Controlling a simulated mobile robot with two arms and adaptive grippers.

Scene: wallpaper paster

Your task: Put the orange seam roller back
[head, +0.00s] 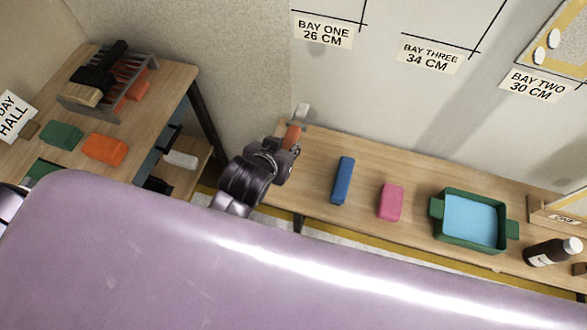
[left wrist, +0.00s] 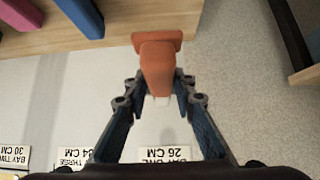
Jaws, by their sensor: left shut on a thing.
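The orange seam roller (head: 292,135) is in my left gripper (head: 286,148) in the head view. It stands roughly upright, with its pale roller end (head: 302,113) at the top, above the left end of the right bench and near the wall. In the left wrist view the roller's orange handle (left wrist: 158,66) sits between the two fingers of the left gripper (left wrist: 158,88), and a bit of white shows below it. The gripper is shut on the handle. My right gripper is not in view.
The right bench (head: 318,160) bears a blue block (head: 343,180), a pink block (head: 390,202), a green tray (head: 446,232) and a dark bottle (head: 552,251). The left table (head: 75,157) bears a slotted rack (head: 128,97), a green block (head: 61,135) and an orange block (head: 105,149).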

